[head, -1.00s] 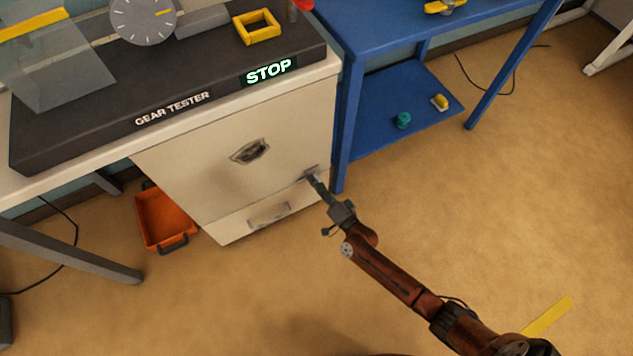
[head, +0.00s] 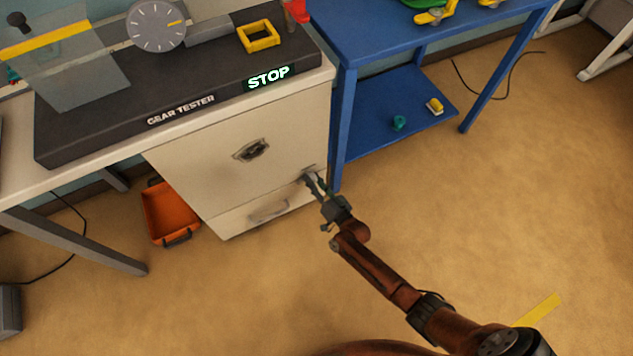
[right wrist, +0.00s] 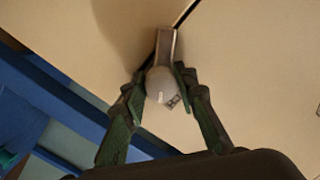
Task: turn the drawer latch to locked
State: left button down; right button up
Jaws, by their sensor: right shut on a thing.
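The drawer latch (right wrist: 166,48) is a small grey bar with a round pale knob on the white cabinet, close to the dark seam between two panels. In the head view the latch (head: 309,172) is small, at the right end of the seam above the lower drawer (head: 226,227). My right gripper (head: 313,181) reaches it from the lower right. In the right wrist view my right gripper's green fingers (right wrist: 160,82) are closed on either side of the knob. A small mark, partly covered by the knob, shows beside it. My left gripper is out of view.
A blue table (head: 340,130) stands just right of the cabinet, its leg near my gripper. The gear tester (head: 110,134) sits on the white top. An orange bin (head: 172,215) is on the floor at left. The floor at right is mostly clear.

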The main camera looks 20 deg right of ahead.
jog(key=n+h+p, duration=0.1)
jog(key=n+p, duration=0.1)
jog(key=n, duration=0.3)
jog(key=shift+a+g+p, duration=0.15)
jog(key=shift+g+p, duration=0.15)
jog(key=shift+n+h+p, duration=0.3)
jog(key=shift+n+p, duration=0.05)
jog(key=shift+n, duration=0.85)
jog(key=shift+s+f+n, duration=0.1)
jog(key=shift+n, duration=0.9)
jog(key=shift+n+h, duration=0.3)
jog(key=shift+n, duration=0.3)
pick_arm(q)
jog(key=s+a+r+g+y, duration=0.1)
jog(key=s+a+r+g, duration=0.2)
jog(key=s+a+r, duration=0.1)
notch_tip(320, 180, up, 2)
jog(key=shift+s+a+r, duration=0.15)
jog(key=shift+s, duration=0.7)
pick_arm(e)
jog(key=shift+o, duration=0.3)
jog(key=shift+n, duration=0.3)
jog(key=o, duration=0.9)
jog(key=shift+f, duration=0.1)
jog(key=shift+o, duration=1)
jog(key=shift+d, duration=0.2)
jog(key=shift+r, duration=0.2)
